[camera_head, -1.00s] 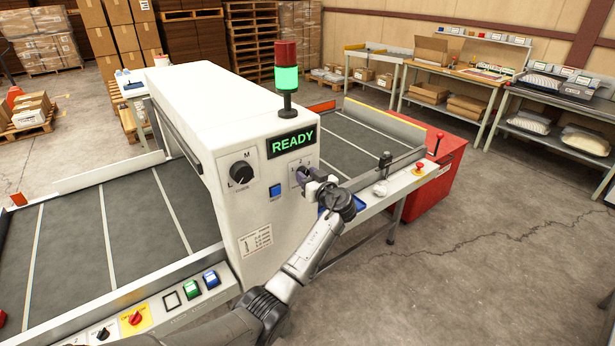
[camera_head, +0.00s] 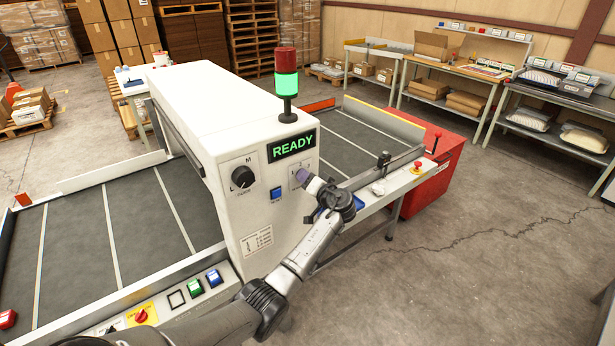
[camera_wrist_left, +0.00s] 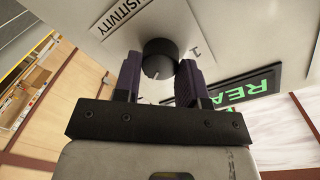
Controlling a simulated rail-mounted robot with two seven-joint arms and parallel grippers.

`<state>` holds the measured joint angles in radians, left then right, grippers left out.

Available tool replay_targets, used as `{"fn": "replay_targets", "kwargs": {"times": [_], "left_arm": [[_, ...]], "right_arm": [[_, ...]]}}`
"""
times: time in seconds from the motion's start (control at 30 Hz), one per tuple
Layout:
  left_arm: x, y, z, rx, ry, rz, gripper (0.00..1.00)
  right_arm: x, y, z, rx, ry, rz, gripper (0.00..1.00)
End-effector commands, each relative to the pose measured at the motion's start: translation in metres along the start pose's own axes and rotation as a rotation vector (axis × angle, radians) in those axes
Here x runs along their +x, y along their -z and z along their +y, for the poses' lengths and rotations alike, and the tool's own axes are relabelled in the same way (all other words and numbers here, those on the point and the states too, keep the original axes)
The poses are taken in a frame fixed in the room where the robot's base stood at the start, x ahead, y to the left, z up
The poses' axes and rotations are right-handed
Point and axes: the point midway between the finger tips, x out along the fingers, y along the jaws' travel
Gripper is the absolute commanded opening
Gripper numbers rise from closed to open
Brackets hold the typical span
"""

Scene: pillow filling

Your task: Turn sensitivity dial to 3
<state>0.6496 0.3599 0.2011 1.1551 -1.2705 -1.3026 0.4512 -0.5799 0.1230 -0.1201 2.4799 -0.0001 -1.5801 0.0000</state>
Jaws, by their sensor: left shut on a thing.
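The sensitivity dial (camera_wrist_left: 160,58) is a round black knob on the white machine panel, beside a label (camera_wrist_left: 120,18) reading "SITIVITY" in part. A pale pointer mark shows on the knob's lower edge in the left wrist view, and one scale mark shows to its right; the other numbers are hidden or unreadable. My left gripper (camera_wrist_left: 160,73) has its two purple fingers on either side of the knob, shut on it. In the head view my left gripper (camera_head: 307,181) covers the dial. My right gripper is not in view.
The white machine (camera_head: 210,120) shows a lit READY display (camera_head: 292,145) above the dial. A larger black knob (camera_head: 242,177) and a blue button (camera_head: 276,193) are to the left. A conveyor rail and a red cabinet (camera_head: 440,170) are to the right.

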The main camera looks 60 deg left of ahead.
Motion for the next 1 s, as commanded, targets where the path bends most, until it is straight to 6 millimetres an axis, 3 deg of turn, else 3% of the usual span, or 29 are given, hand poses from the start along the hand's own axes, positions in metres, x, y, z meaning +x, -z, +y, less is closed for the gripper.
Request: {"fn": "replay_targets", "kwargs": {"times": [0.7,0.73,1.0], "left_arm": [[-0.0001,0.0002,0.0002,0.070,0.001,-0.003,0.14],[-0.0001,0.0002,0.0002,0.070,0.001,-0.003,0.39],[0.0000,0.0001,0.0001,0.069,0.001,-0.004,0.63]], "right_arm": [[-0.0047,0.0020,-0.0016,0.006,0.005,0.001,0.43],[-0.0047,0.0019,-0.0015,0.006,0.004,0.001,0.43],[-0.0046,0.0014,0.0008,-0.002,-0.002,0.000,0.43]]}}
